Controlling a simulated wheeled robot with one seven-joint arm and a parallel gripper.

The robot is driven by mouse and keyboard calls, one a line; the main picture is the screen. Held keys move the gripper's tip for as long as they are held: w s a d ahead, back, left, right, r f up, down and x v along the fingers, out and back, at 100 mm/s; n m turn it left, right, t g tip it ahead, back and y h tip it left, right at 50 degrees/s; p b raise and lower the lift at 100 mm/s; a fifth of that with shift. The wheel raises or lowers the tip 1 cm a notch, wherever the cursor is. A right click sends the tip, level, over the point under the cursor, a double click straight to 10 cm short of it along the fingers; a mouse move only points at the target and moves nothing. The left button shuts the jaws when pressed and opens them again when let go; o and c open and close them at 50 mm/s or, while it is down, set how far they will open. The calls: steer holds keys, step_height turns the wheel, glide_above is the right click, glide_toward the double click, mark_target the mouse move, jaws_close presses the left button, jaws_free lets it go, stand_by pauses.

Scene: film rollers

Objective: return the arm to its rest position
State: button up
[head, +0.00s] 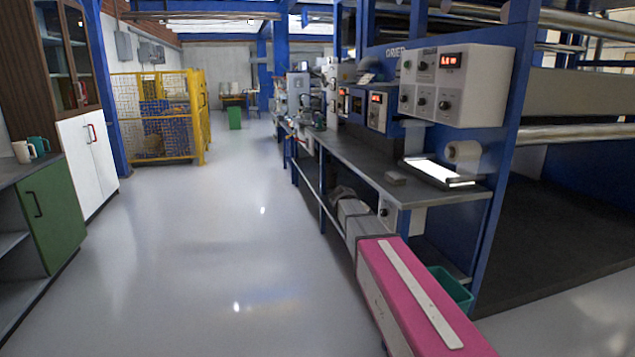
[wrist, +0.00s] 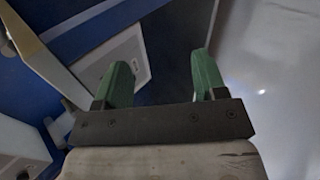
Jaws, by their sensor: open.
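My gripper (wrist: 158,62) shows in the wrist view with two green fingers on a dark bar. The fingers stand well apart and nothing is between them. Dark blue surfaces and a pale box (wrist: 125,58) lie beyond the fingers, and the distance to them is hard to judge. In the head view my pink and grey arm reaches forward from the lower right, beside the workbench (head: 365,158). The fingers cannot be made out clearly there.
The workbench with control boxes (head: 458,86) runs along the right. A teal bin (head: 452,288) stands below its near end. A green cabinet (head: 48,212) and a white cabinet (head: 88,160) line the left. The grey floor (head: 200,250) between is clear up to the yellow cage (head: 205,115).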

steer(key=s+f+m+g+y, duration=0.1)
steer(key=s+f+y, duration=0.1)
steer(key=s+f, duration=0.3)
steer(key=s+f+m+y, duration=0.1)
steer(key=s+f+y, duration=0.2)
steer(key=s, duration=1)
steer(key=s+f+m+g+y, duration=0.1)
steer(key=s+f+m+y, duration=0.1)
steer(key=s+f, duration=0.6)
steer(key=shift+s+f+g+y, duration=0.3)
steer(key=shift+s+f+y, duration=0.1)
steer(key=shift+s, duration=0.4)
